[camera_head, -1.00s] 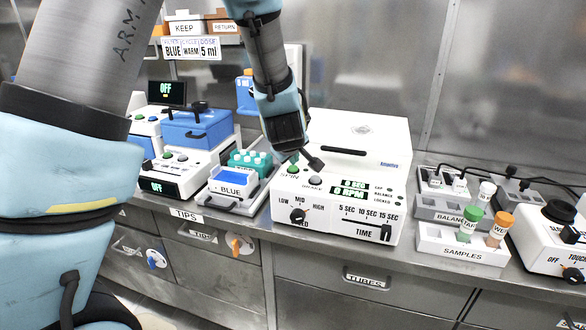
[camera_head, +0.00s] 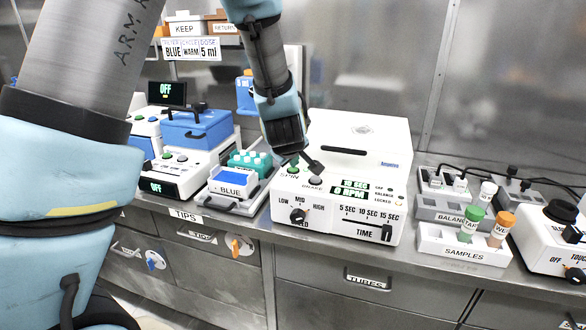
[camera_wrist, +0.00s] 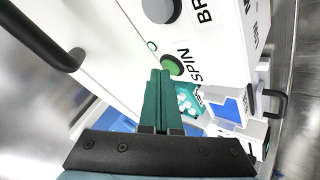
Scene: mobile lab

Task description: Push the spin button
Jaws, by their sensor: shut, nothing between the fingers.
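The white centrifuge (camera_head: 352,145) stands on the bench, with its lid shut. Its green spin button (camera_head: 293,170) is at the left of the front panel, above the SPIN label. My gripper (camera_head: 294,160) is shut and empty, its fingertips right at the button. In the wrist view the shut teal fingers (camera_wrist: 160,73) end beside the green button (camera_wrist: 173,66) and partly overlap it. I cannot tell whether they press it. The display (camera_head: 352,189) is lit green and seems to read 10 SEC above an RPM line. The grey brake button (camera_head: 316,180) is just right of the spin button.
A blue-labelled tray (camera_head: 232,188) and teal tube rack (camera_head: 250,161) stand left of the centrifuge. The white samples rack (camera_head: 463,246) with capped tubes is to the right. The speed knob (camera_head: 298,215) and time slider (camera_head: 387,232) are lower on the panel.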

